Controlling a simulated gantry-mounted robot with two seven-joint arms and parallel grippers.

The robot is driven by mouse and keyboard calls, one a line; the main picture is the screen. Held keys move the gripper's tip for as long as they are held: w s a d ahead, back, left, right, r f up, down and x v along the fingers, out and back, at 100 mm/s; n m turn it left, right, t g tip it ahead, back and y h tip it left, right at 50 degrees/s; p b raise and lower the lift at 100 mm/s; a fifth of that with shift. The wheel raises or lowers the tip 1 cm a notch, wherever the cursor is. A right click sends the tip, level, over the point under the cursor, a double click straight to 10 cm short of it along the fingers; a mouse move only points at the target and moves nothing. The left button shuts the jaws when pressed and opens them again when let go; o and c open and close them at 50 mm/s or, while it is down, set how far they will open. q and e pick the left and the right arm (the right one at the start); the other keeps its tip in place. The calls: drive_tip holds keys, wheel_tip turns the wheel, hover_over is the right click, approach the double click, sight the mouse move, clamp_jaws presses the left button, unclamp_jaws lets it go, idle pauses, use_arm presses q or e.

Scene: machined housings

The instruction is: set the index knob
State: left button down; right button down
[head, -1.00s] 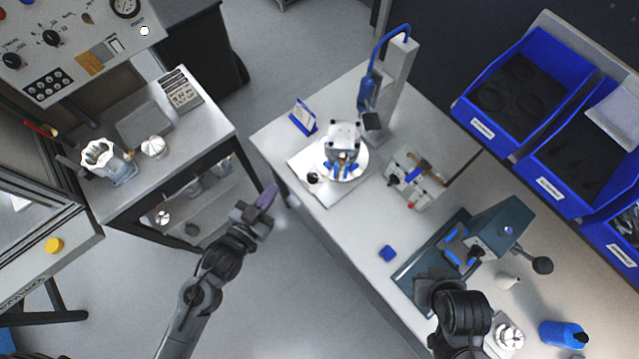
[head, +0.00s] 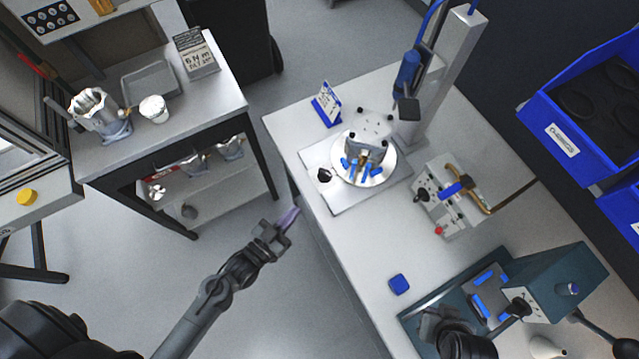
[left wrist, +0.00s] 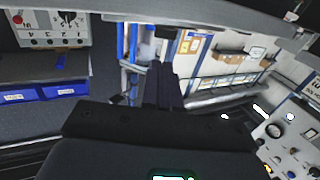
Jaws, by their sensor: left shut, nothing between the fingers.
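A small black knob (head: 324,175) sits on the left side of a square base plate (head: 340,205) on the white bench; I cannot tell for sure that it is the index knob. A round white disc (head: 375,179) on this plate carries a grey metal housing (head: 366,146) with blue clamps. My left gripper (head: 289,217), with purple fingers, is shut and empty, off the bench's left edge and apart from the knob. Its dark fingers show in the left wrist view (left wrist: 163,87). My right gripper (head: 440,325) is dark and partly hidden by its arm, near the green press.
A small fixture (head: 452,202) with a red button and a black knob stands right of the plate. A grey post (head: 447,75) with a blue tool stands behind. A blue block (head: 399,284) lies on the clear front part. A side cart (head: 205,105) is at left.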

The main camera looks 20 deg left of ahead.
sight(329, 190)
use_arm(q)
drive_tip(key=x, duration=1.1)
drive_tip(key=shift+w, duration=0.3)
use_arm(e)
drive_tip(key=shift+d, duration=0.1)
use_arm(q)
drive_tip(key=shift+d, duration=0.15)
use_arm(e)
drive_tip(key=shift+r, duration=0.2)
use_arm(q)
drive_tip(key=shift+d+p, duration=0.25)
drive_tip(key=shift+p, duration=0.2)
use_arm(e)
drive_tip(key=shift+r, duration=0.25)
